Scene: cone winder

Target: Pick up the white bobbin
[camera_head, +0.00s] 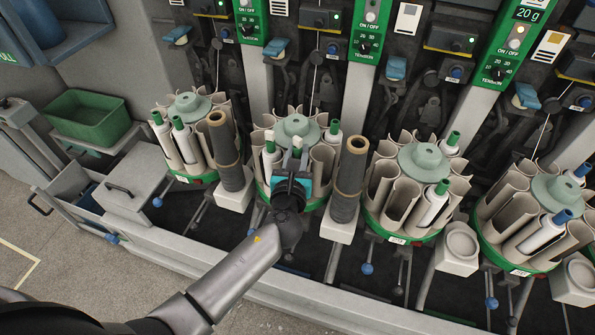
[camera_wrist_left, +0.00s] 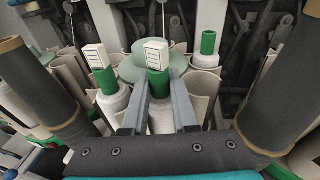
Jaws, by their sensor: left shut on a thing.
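My left gripper (camera_head: 292,160) reaches into the second round magazine from the left. In the left wrist view its two grey fingers (camera_wrist_left: 158,112) are shut on a white bobbin (camera_wrist_left: 159,120) with a green top and a small white tag above it. The bobbin stands upright among the beige pockets, and its lower part is hidden. A second green-topped white bobbin (camera_wrist_left: 112,100) with a tag stands just left of the fingers. Another green-topped bobbin (camera_wrist_left: 206,60), without a tag, stands to the right. My right gripper is not in view.
Tall dark yarn cones (camera_head: 230,155) and (camera_head: 348,180) stand close on both sides of this magazine. Other magazines (camera_head: 420,165) with bobbins line the machine. A green bin (camera_head: 88,115) and a grey lidded box (camera_head: 130,185) are at the left. The floor at lower left is clear.

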